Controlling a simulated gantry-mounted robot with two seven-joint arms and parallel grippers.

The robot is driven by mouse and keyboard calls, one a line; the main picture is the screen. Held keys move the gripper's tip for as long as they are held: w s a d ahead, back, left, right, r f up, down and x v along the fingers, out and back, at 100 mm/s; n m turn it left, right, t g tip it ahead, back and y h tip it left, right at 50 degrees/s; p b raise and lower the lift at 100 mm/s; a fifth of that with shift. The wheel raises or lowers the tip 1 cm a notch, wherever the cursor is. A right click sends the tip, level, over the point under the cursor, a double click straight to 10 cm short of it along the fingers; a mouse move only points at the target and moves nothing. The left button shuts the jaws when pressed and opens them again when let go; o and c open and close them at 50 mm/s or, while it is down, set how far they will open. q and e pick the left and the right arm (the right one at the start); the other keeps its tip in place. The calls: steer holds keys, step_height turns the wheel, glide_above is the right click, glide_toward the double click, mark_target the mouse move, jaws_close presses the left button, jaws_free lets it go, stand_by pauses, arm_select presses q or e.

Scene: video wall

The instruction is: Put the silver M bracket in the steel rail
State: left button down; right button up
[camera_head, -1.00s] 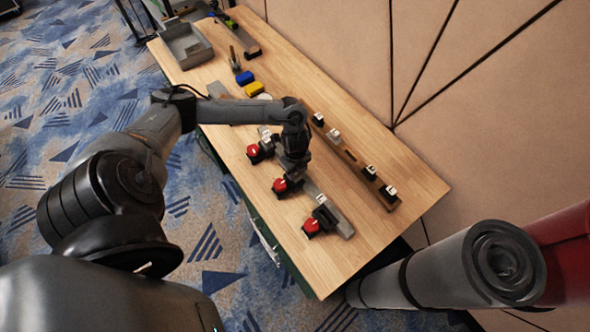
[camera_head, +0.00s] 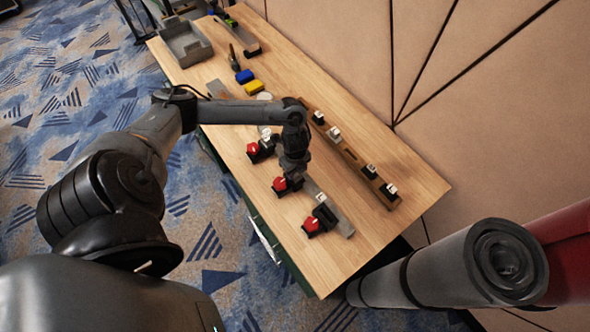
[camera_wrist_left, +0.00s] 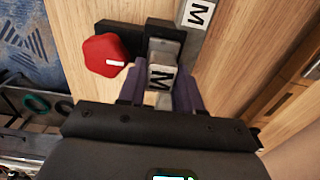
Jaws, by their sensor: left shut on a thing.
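My left gripper (camera_head: 292,176) reaches down over the steel rail (camera_head: 343,226) beside the middle red-knobbed clamp. In the left wrist view its two fingers (camera_wrist_left: 160,92) are shut on the silver M bracket (camera_wrist_left: 160,76), a small block with a black M on its face. The bracket is in line with a black and grey clamp part (camera_wrist_left: 163,32); I cannot tell whether it is seated in the rail. The arm hides the bracket in the head view. Another M-marked face (camera_wrist_left: 197,12) lies just beyond, at the top of the wrist view.
Clamps with red knobs (camera_head: 312,224) line the rail's near side. A brown rail (camera_head: 352,158) with several small M-marked brackets lies behind.

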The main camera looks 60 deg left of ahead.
arm_select(q)
steer(key=shift+f, duration=0.25)
steer(key=c, duration=0.6)
jaws_free()
steer(key=o, duration=0.4)
steer(key=shift+w, duration=0.1)
steer(key=shift+c, duration=0.4)
steer(key=shift+c, duration=0.2)
